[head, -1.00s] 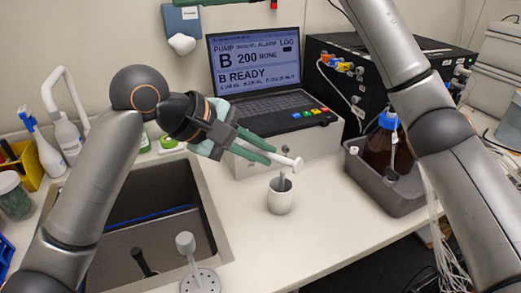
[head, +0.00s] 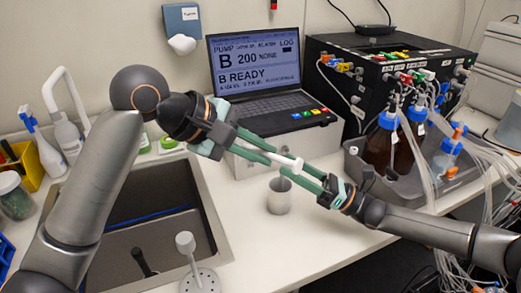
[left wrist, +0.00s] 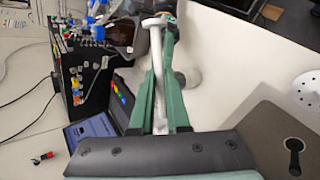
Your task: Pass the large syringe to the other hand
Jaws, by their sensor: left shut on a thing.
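The large syringe (head: 283,161) is a white tube with a flat round end, lying about level above the white counter. My left gripper (head: 271,157) is shut on it, with the round end sticking out beyond the green fingertips. My right gripper (head: 294,168) comes in from the right. Its green fingers stand apart, one on each side of the protruding end. Whether they touch it is hard to see.
A laptop (head: 257,65) on a pale box is behind. A grey tray (head: 405,190) with brown bottles and tubing is at right, below a black unit (head: 345,75). A sink (head: 150,225) is at left.

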